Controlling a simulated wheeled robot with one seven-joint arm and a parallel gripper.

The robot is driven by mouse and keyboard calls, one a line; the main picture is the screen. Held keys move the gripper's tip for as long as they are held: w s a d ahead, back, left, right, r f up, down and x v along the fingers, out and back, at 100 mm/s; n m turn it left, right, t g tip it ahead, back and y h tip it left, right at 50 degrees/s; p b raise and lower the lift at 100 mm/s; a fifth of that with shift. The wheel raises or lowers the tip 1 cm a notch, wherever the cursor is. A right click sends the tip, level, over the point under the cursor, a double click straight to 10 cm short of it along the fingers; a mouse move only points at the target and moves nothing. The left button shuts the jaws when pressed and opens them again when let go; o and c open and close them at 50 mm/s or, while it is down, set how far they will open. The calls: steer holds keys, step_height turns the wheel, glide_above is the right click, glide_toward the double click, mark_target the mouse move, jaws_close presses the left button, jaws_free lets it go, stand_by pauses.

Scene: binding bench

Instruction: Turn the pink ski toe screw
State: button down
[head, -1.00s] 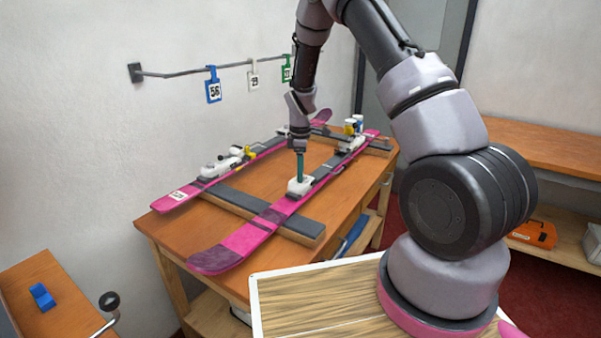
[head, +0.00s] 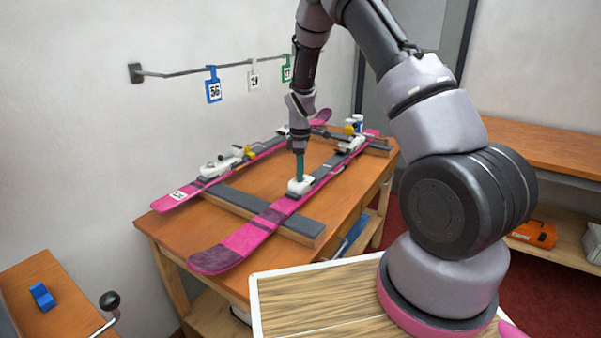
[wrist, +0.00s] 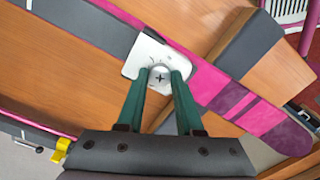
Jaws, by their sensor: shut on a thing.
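Two pink skis with dark grey bands lie on supports on the wooden bench. The nearer pink ski (head: 240,242) carries a white toe piece (head: 299,187), which also shows in the wrist view (wrist: 138,64). On it is a round grey screw head (wrist: 160,78) with a dark cross slot. My gripper (head: 299,178) points straight down over this toe piece. In the wrist view its green fingers (wrist: 161,88) are shut on the screw head, one on each side. The farther pink ski (head: 180,197) has a white binding with a yellow part (head: 248,152).
Dark-topped support bars (head: 300,227) run across the bench under the skis. A wall rail holds a blue tag (head: 213,88) and other tags. A side bench at lower left bears a blue block (head: 42,295). An orange case (head: 535,234) sits on a right shelf.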

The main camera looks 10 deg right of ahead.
steer(key=m, duration=1.7)
steer(key=shift+m, duration=0.3)
steer(key=m, duration=0.5)
steer(key=shift+m, duration=0.3)
steer(key=c, duration=0.6)
jaws_free()
steer(key=shift+o, duration=0.2)
steer(key=shift+r, duration=0.1)
